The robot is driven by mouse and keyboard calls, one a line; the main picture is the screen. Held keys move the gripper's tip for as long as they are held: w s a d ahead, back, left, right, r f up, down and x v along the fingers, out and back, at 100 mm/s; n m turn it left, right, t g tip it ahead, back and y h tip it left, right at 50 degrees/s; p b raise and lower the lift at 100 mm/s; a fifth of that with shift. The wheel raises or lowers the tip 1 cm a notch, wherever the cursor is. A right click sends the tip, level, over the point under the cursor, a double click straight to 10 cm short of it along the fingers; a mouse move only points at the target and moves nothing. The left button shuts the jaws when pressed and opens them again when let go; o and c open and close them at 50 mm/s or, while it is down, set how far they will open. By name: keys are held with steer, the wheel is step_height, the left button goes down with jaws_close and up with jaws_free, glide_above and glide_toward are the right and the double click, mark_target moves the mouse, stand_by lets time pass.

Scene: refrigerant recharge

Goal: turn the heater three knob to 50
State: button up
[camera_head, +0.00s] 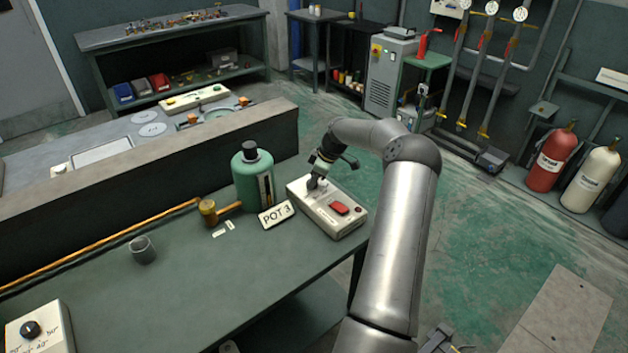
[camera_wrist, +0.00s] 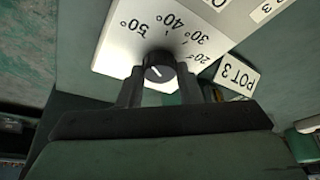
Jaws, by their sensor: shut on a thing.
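The heater three box (camera_head: 327,208) is a white box with a red switch on the dark green table, beside a POT 3 plate (camera_head: 276,214). In the wrist view the dark round heater knob (camera_wrist: 160,70) sits on a white dial face (camera_wrist: 117,50) marked 20°, 30°, 40° and 50°. My gripper (camera_head: 318,178) is over the far left part of the box. In the wrist view my gripper (camera_wrist: 160,90) has a finger on each side of the knob and is shut on it. A short white line shows on the knob, but I cannot tell exactly which mark it points to.
A green bottle (camera_head: 253,180) stands close left of the box. A brass-coloured valve (camera_head: 209,211) and pipe lie further left, with a small grey cup (camera_head: 142,250). Another knob box (camera_head: 38,330) is at the near left. The table's middle is clear.

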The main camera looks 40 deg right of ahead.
stand_by(0.4)
steer(key=o, duration=1)
steer(key=shift+c, duration=0.2)
steer(key=b+v, duration=0.2)
steer(key=v, duration=1.5)
steer(key=shift+r, duration=0.15)
